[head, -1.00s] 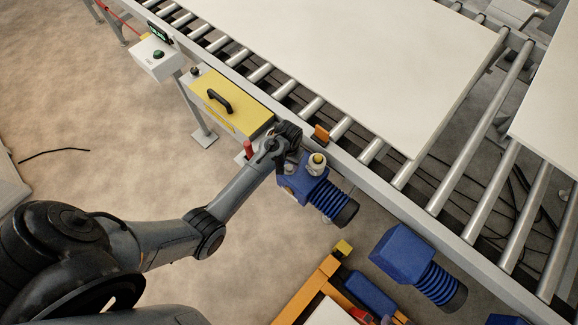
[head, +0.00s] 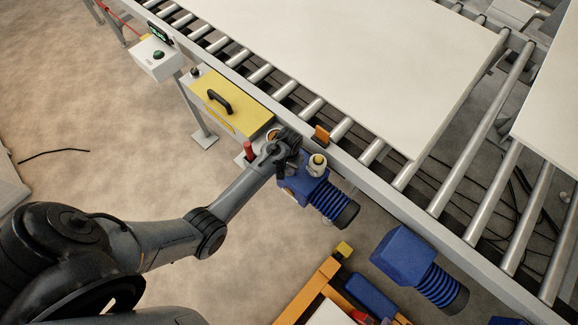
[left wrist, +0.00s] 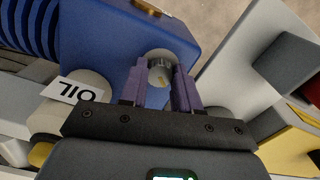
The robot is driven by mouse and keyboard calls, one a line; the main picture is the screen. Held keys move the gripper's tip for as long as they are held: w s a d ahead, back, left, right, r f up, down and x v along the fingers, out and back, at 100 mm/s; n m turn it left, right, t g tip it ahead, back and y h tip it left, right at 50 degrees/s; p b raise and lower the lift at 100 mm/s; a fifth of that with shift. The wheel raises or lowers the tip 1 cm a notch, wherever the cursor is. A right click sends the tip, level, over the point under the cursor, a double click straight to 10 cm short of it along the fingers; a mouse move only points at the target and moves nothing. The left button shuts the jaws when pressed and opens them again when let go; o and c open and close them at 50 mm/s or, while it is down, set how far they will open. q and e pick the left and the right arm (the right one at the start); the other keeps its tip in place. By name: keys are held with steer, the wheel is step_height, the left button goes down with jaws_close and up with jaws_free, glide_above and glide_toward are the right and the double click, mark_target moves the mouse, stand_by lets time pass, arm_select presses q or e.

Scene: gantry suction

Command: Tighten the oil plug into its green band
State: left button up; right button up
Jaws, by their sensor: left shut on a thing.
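The blue pump unit (head: 300,186) with its ribbed dark-ended motor stands beside the conveyor in the head view. My left gripper (head: 284,170) is at its upper left side, with its fingertips hidden by the wrist. I cannot make out a green band. My right gripper is not in view.
A yellow-topped box (head: 232,102) with a black handle and a red-topped post (head: 249,150) stand left of my wrist. The roller conveyor (head: 372,151) runs behind. A second blue motor (head: 402,255) and an orange-framed cart (head: 308,291) are at lower right.

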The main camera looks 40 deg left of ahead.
arm_select(q)
steer(key=shift+r+p, duration=0.15)
steer(key=shift+p, duration=0.25)
steer(key=shift+c, duration=0.4)
steer(key=shift+r+m+p, duration=0.15)
steer(key=shift+m+p, duration=0.65)
steer(key=shift+p, duration=0.2)
steer(key=shift+f+m, duration=0.25)
steer(key=shift+m, duration=0.05)
steer(key=o, duration=1.1)
steer(key=shift+c, duration=0.2)
step_height(320, 180, up, 11)
steer(key=p, duration=0.2)
steer(key=shift+f, duration=0.15)
